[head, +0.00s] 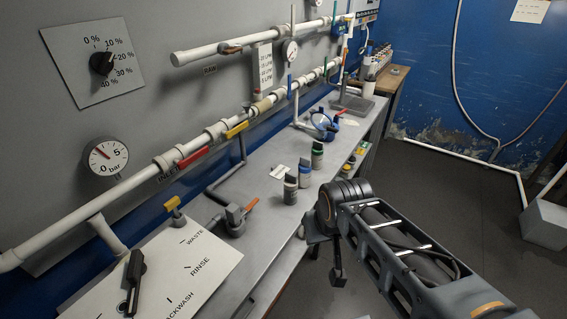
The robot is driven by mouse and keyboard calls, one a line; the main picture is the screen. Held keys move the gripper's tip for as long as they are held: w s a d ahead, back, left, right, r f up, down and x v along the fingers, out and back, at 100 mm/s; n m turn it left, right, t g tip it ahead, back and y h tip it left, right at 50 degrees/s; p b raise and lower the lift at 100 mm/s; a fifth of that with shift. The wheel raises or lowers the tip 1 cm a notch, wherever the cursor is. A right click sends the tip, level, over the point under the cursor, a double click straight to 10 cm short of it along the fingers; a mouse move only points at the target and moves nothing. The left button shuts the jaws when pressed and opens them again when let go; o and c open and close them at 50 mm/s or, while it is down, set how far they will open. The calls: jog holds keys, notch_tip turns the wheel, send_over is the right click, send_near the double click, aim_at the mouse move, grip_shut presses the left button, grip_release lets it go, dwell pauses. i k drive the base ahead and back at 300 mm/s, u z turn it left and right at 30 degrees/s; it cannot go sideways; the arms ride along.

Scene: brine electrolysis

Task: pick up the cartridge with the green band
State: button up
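Three small dark cartridges stand upright in a row on the grey bench. The farthest one (317,154) shows a green band. The middle one (305,173) looks bluish, and the nearest one (290,189) has a grey-green band whose exact colour I cannot tell. My gripper (326,266) hangs off the bench's right side, in front of and below the cartridges, apart from them. Its two fingers look spread, with nothing between them.
The bench (262,205) has bare room left of the cartridges. A valve with an orange handle (236,216) stands nearer. White pipes (217,131) with coloured levers run along the wall. A blue round device (322,121) sits beyond. The floor (440,190) to the right is clear.

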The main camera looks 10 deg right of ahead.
aim_at(317, 150)
jog(key=z, duration=1.95)
jog(key=i, duration=2.5)
jog(key=u, duration=3.95)
